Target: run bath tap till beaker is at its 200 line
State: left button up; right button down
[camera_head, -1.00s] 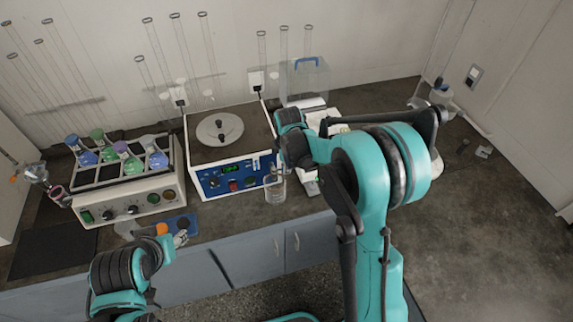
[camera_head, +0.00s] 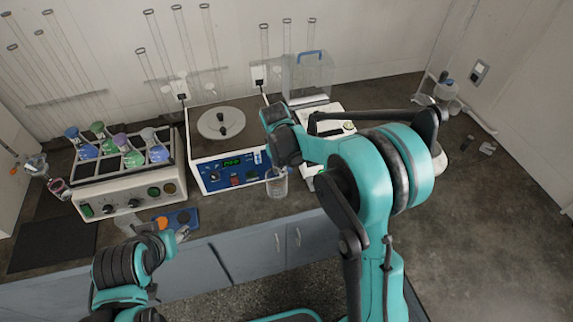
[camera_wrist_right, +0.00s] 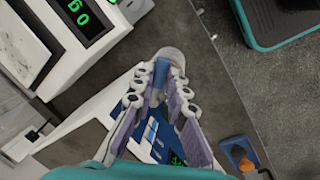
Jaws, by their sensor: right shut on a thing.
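The water bath (camera_head: 212,181) is a white box with a blue front panel, a green display and a round lid. The clear beaker (camera_head: 277,187) stands upright at the panel's right end, near the bench's front edge. Its rounded glass (camera_wrist_right: 172,54) shows just beyond the fingertips in the right wrist view. My right gripper (camera_wrist_right: 166,80) is shut on a narrow bluish piece between its tips, apparently the bath tap's handle. The head view hides most of the tap. The beaker's water level and 200 line cannot be read. My left gripper (camera_head: 181,234) is low at the bench front; its jaws are unclear.
A shaker (camera_head: 130,190) with several coloured flasks stands left of the bath. A small blue tray (camera_head: 188,216) lies in front of it. A balance (camera_head: 325,117) is behind my right arm. The bench at the right is mostly clear.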

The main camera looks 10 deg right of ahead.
dwell(0.4)
jog(key=c, duration=1.5)
grip_release()
jog(key=shift+r, duration=0.1)
notch_tip(320, 180, up, 12)
jog(key=s+a, duration=0.1)
jog(key=shift+s+a+f, duration=0.2)
jog(key=shift+s+a, duration=0.1)
jog(key=shift+a, duration=0.1)
